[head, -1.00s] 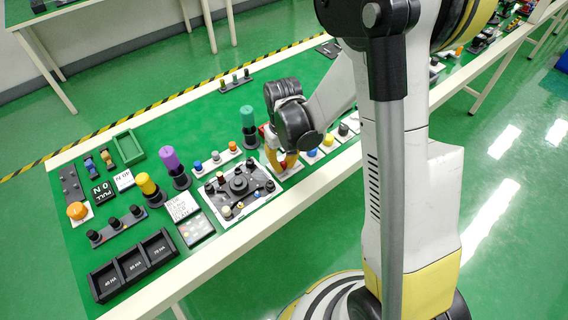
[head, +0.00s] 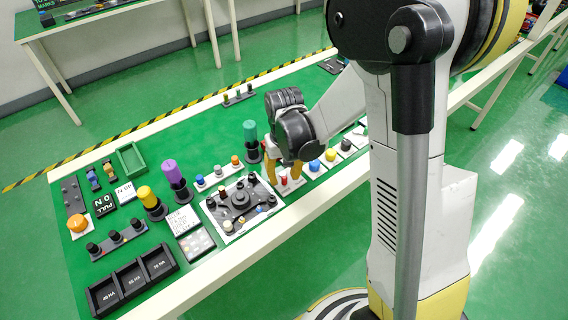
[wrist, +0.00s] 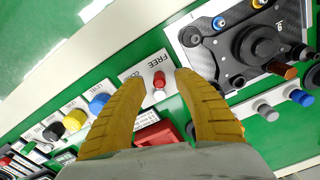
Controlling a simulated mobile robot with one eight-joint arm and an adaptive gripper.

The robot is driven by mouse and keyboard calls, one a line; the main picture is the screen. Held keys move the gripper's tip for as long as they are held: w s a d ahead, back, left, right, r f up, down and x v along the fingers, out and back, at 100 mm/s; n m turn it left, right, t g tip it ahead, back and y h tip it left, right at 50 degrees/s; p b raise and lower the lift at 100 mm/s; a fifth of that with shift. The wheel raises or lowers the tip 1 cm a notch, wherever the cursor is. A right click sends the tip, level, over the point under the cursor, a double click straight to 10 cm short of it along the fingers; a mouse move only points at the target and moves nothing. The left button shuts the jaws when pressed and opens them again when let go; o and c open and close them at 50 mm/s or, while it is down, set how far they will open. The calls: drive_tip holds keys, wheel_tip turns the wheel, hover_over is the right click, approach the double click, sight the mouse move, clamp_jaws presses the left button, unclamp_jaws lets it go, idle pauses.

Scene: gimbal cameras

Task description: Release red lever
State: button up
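A small red lever (wrist: 159,78) stands on a white plate (wrist: 147,71) marked "FREE" in the wrist view. My gripper (wrist: 161,80) has its two yellow fingers spread, with the tips on either side of the lever and a gap to each. In the head view my gripper (head: 285,178) is at the front of the green table, and the red lever (head: 284,181) shows between its fingers. The height of the fingertips over the plate is hard to judge.
A grey dial board (head: 222,222) lies close to the left of my gripper in the head view. A blue button (head: 314,165) and a yellow button (head: 331,155) sit to its right. A red block (wrist: 160,133) lies between the finger bases in the wrist view.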

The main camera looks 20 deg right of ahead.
sight(284, 177)
wheel_tip(284, 177, up, 10)
drive_tip(key=shift+r, duration=0.25)
idle(0.4)
drive_tip(key=s+r+t, duration=0.7)
drive_tip(key=s+r, duration=0.2)
drive_tip(key=s, duration=0.4)
drive_tip(key=shift+d, duration=0.3)
